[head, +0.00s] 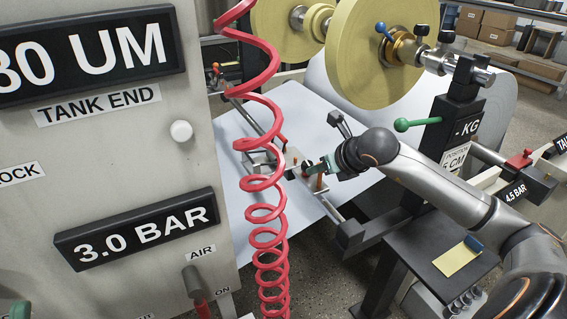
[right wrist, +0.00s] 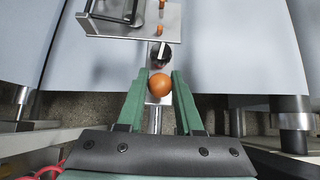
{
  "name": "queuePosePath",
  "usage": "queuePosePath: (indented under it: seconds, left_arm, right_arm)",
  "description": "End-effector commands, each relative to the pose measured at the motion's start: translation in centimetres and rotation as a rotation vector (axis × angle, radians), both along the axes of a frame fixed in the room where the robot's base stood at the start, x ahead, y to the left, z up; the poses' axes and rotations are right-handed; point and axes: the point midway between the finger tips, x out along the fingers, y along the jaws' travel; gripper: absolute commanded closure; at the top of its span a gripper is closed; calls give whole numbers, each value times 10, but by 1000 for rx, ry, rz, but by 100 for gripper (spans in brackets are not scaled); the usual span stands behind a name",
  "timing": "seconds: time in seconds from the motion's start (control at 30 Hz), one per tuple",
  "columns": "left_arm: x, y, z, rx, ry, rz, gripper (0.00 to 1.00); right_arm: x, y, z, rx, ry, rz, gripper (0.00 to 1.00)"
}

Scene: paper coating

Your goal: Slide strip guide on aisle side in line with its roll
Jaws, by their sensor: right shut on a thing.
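The strip guide (head: 290,160) is a small metal carriage on a rail over the pale paper web. In the right wrist view its plate (right wrist: 112,28) with small orange knobs shows at the top. My right gripper (head: 312,168) reaches it from the right. In the right wrist view its green fingers (right wrist: 159,88) are shut on a round orange knob (right wrist: 160,85), just below a black knob (right wrist: 160,54). Two yellow rolls show in the head view: a near one (head: 365,60) and a far one (head: 283,30). My left gripper is not in view.
A coiled red air hose (head: 264,185) hangs in front of the guide. A grey control panel (head: 110,190) fills the left. A green-knobbed lever (head: 402,125) sticks out near the post at right. A dark side table (head: 425,245) stands below my right arm.

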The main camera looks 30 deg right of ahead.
Motion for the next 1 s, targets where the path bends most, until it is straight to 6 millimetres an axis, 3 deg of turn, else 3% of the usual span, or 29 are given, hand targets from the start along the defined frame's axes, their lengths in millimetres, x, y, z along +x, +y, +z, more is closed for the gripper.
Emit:
queuePosePath:
  seconds: [1.0]
  left_arm:
    - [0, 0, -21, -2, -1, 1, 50]
  right_arm:
    - [-25, 2, -2, -3, 2, -1, 100]
